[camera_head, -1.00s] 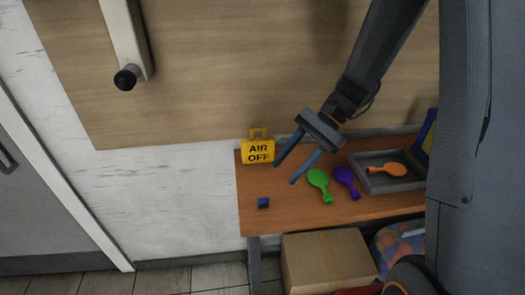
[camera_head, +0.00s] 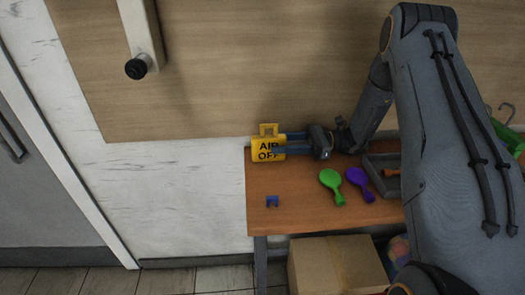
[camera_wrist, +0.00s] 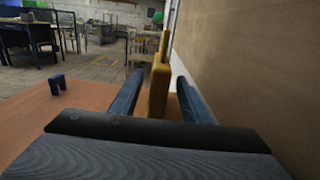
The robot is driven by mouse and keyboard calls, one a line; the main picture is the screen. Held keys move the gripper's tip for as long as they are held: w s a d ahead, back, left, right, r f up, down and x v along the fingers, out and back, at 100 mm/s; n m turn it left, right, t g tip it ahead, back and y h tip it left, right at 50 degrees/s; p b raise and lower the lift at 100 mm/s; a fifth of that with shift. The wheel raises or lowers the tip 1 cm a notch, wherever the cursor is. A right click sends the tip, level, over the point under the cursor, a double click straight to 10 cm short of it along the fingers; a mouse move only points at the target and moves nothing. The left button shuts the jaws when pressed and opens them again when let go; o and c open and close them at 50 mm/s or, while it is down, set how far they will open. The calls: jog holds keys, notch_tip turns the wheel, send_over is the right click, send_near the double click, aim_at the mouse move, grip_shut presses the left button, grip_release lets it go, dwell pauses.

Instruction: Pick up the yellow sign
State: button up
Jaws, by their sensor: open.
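The yellow sign (camera_head: 258,153), marked "AIR OFF" with a handle on top, stands upright at the back left of the wooden table (camera_head: 300,216). My gripper (camera_head: 282,144) is open and level with the sign, with its fingers pointing left. In the head view one finger crosses the sign's front, hiding part of the lettering. In the wrist view the sign (camera_wrist: 158,85) is seen edge-on between the two blue fingers (camera_wrist: 155,98), with visible gaps on its sides.
A small blue block (camera_head: 272,201) lies at the table's front left. The wall board (camera_head: 220,90) is close behind. A cardboard box (camera_head: 335,265) is below.

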aim_at(256, 145)
jog(key=shift+s+a+p, duration=0.1)
jog(key=shift+a+p, duration=2)
jog(key=shift+a, duration=1.8)
jog(key=shift+f, duration=0.1)
jog(key=shift+c, duration=0.4)
grip_shut()
